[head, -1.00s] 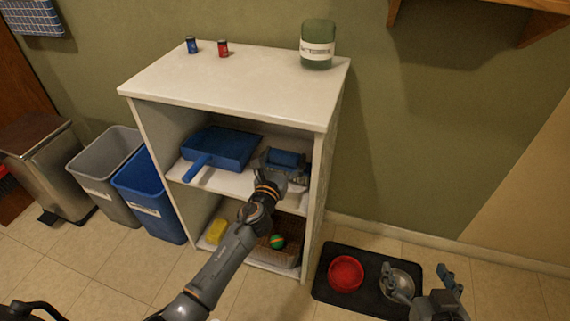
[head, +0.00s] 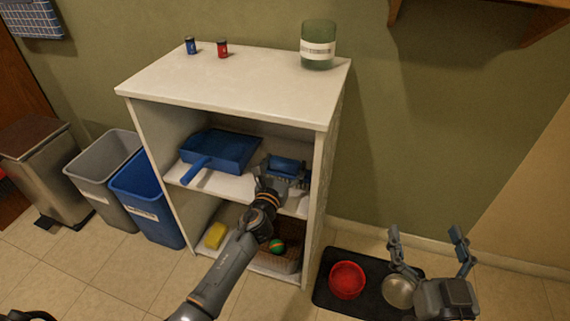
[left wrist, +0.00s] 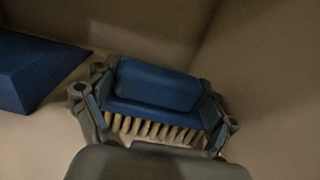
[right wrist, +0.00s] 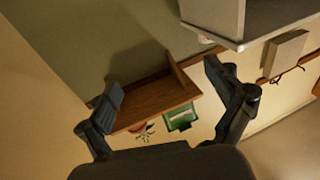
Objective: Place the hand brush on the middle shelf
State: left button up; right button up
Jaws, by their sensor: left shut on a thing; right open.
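The blue hand brush (head: 285,165) with pale bristles is inside the white shelf unit (head: 318,195), at its middle shelf (head: 235,187), on the right side. My left gripper (head: 284,176) is shut on it. In the left wrist view the brush (left wrist: 155,85) lies between the two fingers (left wrist: 155,108), bristles toward the camera. I cannot tell whether the brush touches the shelf board. My right gripper (head: 430,245) is open and empty, in front of the wall near the pet bowls; its spread fingers also show in the right wrist view (right wrist: 165,95).
A blue dustpan (head: 222,150) lies on the middle shelf, left of the brush. The lower shelf holds a yellow sponge (head: 215,236) and a basket with a ball (head: 277,246). A green jar (head: 318,45) and two small cans stand on top. Bins (head: 145,200) stand at left.

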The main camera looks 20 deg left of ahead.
aim_at(284, 167)
pick_arm(q)
jog(key=o, duration=1.1)
jog(key=shift+c, duration=0.2)
pick_arm(e)
jog(key=shift+r, duration=0.15)
pick_arm(q)
jog(key=s+p, duration=0.1)
jog(key=s, duration=0.2)
jog(key=shift+r, duration=0.1)
jog(key=s+d+r+n+g+h, duration=0.1)
jog(key=s+r+n, duration=0.2)
jog(key=s+n, duration=0.8)
jog(key=s+d+r+n+g+h, duration=0.1)
jog(key=s+r+n, duration=0.3)
jog(key=s+n, duration=0.7)
jog(key=d+n+g, duration=0.1)
jog(key=n, duration=1)
jog(key=shift+s+d+r+n+h, duration=0.15)
jog(key=shift+s+r+n+h, duration=0.15)
jog(key=shift+s+n, duration=0.1)
pick_arm(e)
notch_tip(284, 167, down, 6)
jog(key=s+d+g+h, duration=0.1)
jog(key=g, duration=0.2)
jog(key=shift+f+g, duration=0.2)
jog(key=shift+g, duration=0.2)
